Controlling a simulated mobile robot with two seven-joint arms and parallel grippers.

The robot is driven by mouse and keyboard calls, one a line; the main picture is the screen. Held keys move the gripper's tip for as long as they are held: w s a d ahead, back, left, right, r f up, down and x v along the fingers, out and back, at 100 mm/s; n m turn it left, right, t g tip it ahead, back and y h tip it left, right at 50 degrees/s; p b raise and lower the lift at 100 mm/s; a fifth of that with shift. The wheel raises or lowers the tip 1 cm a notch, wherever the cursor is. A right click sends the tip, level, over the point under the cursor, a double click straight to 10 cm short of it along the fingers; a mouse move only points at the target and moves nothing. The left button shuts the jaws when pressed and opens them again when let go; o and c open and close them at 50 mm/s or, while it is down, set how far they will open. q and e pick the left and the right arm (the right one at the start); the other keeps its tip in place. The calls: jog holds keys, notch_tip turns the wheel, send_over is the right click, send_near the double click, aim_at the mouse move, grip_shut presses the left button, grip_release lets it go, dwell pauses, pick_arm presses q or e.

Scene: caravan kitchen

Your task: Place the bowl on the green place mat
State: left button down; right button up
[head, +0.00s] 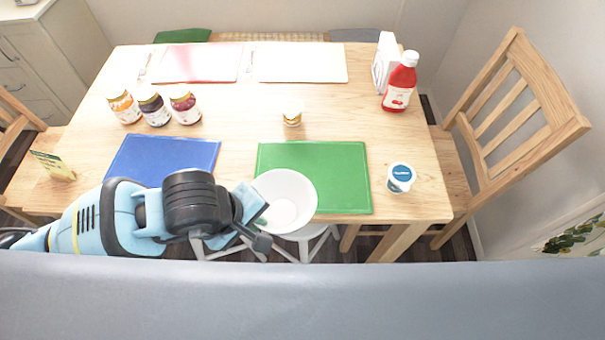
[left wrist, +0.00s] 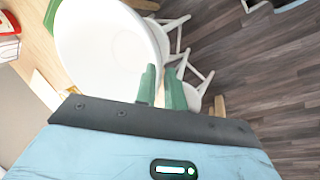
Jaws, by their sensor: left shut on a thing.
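The white bowl (head: 290,203) is at the near edge of the table and overlaps the near left part of the green place mat (head: 340,178) in the head view. My left gripper (head: 262,225) is shut on the bowl's near left rim. In the left wrist view the green fingertips (left wrist: 163,88) meet the rim of the bowl (left wrist: 105,50). Part of the bowl hangs out past the table edge in the picture. I cannot tell whether its base touches the mat. My right gripper is not in view.
A blue mat (head: 165,160) lies left of the green one. A white tub with a blue lid (head: 401,177) stands right of it, and a small cup (head: 292,113) stands behind. Jars (head: 155,110), a red bottle (head: 400,82) and a wooden chair (head: 520,110) are farther off.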

aim_at(290, 176)
pick_arm(q)
jog(key=w+d, duration=0.2)
jog(key=w, duration=0.2)
jog(key=w+d, duration=0.2)
jog(key=w, duration=0.3)
jog(key=w+d+f, duration=0.1)
jog(key=w+d, duration=0.1)
jog(key=w, duration=0.2)
jog(key=shift+w+d+f, duration=0.1)
jog(key=shift+w+d, duration=0.05)
jog(key=shift+d, duration=0.1)
jog(key=shift+f, duration=1.8)
jog(key=shift+f, duration=0.1)
jog(key=c, duration=1.9)
grip_release()
jog(key=shift+f, duration=0.15)
jog(key=shift+c, duration=0.2)
jog(key=o, duration=0.5)
jog(key=shift+c, duration=0.2)
jog(key=shift+a+r+p, duration=0.1)
jog(key=shift+r+p, duration=0.2)
jog(key=shift+r, duration=0.3)
jog(key=v, duration=1.1)
jog(key=shift+s+a+r, duration=0.1)
jog(key=shift+s, duration=0.15)
